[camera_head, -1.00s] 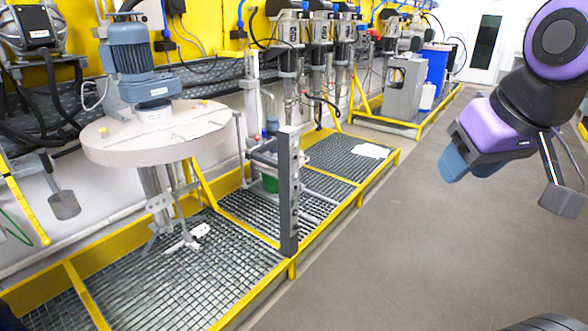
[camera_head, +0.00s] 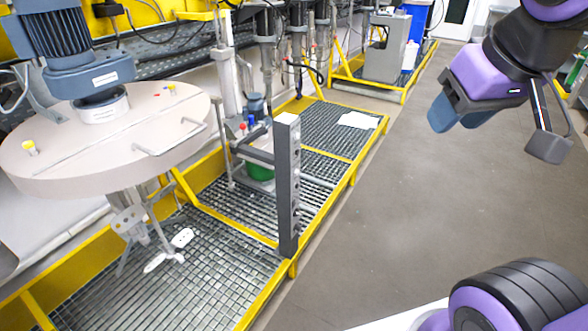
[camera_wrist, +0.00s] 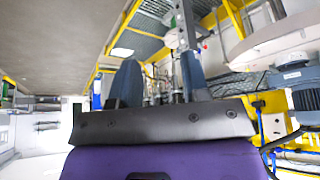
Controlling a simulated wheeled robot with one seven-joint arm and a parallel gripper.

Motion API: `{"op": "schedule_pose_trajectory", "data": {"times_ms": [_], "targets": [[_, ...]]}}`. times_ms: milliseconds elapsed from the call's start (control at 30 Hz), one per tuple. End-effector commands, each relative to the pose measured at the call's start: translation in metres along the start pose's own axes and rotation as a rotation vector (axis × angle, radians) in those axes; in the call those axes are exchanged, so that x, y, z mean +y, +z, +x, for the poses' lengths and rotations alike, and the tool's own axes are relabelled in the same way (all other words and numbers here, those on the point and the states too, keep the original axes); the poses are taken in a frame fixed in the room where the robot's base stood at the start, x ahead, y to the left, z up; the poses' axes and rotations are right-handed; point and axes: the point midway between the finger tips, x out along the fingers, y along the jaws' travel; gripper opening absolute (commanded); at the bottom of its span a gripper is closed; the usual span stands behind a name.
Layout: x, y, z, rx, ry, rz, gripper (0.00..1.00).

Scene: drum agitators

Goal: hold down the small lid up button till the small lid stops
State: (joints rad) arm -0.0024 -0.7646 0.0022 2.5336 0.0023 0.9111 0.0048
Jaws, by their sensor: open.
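A large round pale lid (camera_head: 130,135) with a blue-grey motor (camera_head: 72,50) on top hangs over the grating at left in the head view. Its stirrer shafts hang below it. A grey upright post (camera_head: 287,190) stands at the grating's front edge, with small round marks on its side. I cannot tell which mark, if any, is the small lid up button, and I cannot pick out the small lid for certain. My gripper (camera_head: 458,115) is held at the upper right, well away from the post. Its fingers are apart and empty in the wrist view (camera_wrist: 160,82).
A yellow-framed grating platform (camera_head: 190,265) runs along the wall, with red and blue knobs and a green container (camera_head: 260,172) behind the post. A grey cabinet (camera_head: 385,50) stands farther back. The grey floor (camera_head: 400,200) right of the platform is clear.

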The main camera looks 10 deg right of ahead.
Motion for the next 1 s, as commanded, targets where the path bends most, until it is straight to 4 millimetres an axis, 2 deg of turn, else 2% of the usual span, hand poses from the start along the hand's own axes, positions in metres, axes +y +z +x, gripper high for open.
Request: {"op": "schedule_pose_trajectory", "data": {"times_ms": [467,600,667,1000], "targets": [[0.0000,0.0000,0.0000,0.000,0.000,0.000,0.43],[0.0000,0.0000,0.0000,0.000,0.000,0.000,0.10],[0.0000,0.0000,0.0001,0.000,0.000,0.000,0.00],[0.0000,0.0000,0.0000,0.000,0.000,0.000,0.00]]}}
